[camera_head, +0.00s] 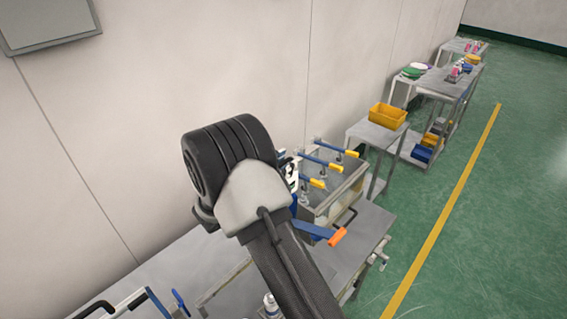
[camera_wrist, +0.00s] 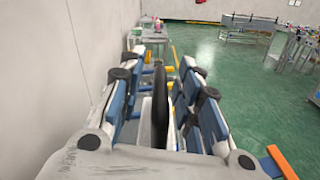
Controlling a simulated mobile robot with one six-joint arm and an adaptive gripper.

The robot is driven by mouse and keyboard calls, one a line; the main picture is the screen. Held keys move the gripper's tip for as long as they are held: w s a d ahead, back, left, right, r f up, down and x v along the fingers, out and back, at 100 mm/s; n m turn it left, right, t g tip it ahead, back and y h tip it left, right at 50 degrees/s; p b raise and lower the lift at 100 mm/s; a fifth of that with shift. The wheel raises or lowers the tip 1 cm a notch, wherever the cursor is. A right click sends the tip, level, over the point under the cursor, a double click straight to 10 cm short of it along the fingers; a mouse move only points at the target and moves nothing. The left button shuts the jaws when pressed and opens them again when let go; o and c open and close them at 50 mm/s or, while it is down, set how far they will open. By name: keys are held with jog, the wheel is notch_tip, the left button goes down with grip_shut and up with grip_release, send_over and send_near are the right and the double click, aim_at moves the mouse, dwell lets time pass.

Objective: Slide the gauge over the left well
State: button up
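My gripper (camera_wrist: 163,66) shows in the wrist view with its two blue-padded fingers spread apart. A dark upright bar (camera_wrist: 160,108) stands between the fingers, with visible gaps around it. I cannot tell whether it is the gauge or a handle on the bench. In the head view my arm hides most of the gripper, which is over the near bench. I cannot make out the gauge or the left well with certainty in either view.
A near bench (camera_head: 372,226) carries a fixture with several yellow-ended levers (camera_head: 329,163). A blue lever with an orange end (camera_head: 338,237) is close to my arm. A yellow bin (camera_head: 388,116) stands on a table behind. The wall is at left; green floor is free at right.

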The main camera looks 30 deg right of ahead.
grip_shut()
dwell(0.4)
dwell(0.4)
